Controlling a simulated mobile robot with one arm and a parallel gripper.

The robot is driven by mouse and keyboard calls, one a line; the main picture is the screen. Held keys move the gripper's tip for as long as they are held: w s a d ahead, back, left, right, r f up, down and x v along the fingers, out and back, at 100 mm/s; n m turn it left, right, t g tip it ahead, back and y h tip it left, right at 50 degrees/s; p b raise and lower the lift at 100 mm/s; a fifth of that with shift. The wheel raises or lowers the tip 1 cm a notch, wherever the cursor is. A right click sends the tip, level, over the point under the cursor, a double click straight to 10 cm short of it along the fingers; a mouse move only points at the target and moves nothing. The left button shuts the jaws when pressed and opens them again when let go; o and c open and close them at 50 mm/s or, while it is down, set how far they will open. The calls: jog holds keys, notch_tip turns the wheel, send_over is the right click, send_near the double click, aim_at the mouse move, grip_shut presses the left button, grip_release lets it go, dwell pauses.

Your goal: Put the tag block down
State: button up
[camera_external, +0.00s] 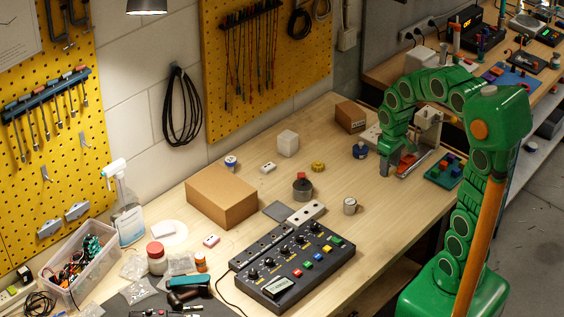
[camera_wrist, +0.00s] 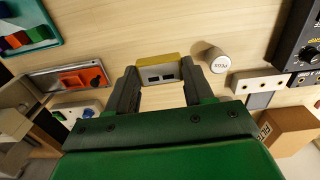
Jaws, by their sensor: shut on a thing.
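In the wrist view a small block (camera_wrist: 158,72) with a yellow edge and a pale face with two dark rectangles sits between my fingertips; I take it to be the tag block. My gripper (camera_wrist: 160,80) is shut on it, with one dark finger on each side. In the external view my gripper (camera_external: 386,168) is low over the right part of the wooden bench (camera_external: 330,240). The block cannot be made out there. I cannot tell whether its underside touches the bench.
A tray with an orange part (camera_wrist: 82,77) and a teal tray (camera_wrist: 48,38) of coloured blocks lie left. A control box (camera_external: 295,265) and a cardboard box (camera_external: 222,195) stand farther off. Bench in front of my gripper is mostly clear.

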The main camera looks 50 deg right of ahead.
jog(key=w+a+f, duration=0.2)
jog(key=w+a, duration=0.1)
jog(key=w, duration=0.6)
jog(key=w+a+f, duration=0.3)
jog(key=w, duration=0.7)
jog(key=w+a+f, duration=0.2)
jog(key=w+a, duration=0.1)
jog(key=w, duration=0.7)
jog(key=shift+w+f, duration=0.15)
jog(key=shift+w, duration=0.05)
jog(key=s+d+r, duration=0.1)
jog(key=s+d, duration=0.1)
jog(key=s, duration=0.5)
jog(key=s+d+r, duration=0.2)
jog(key=s, duration=0.5)
send_near(374, 208)
jog(key=shift+f, duration=3.25)
jog(key=shift+f, duration=0.15)
jog(key=o, duration=1)
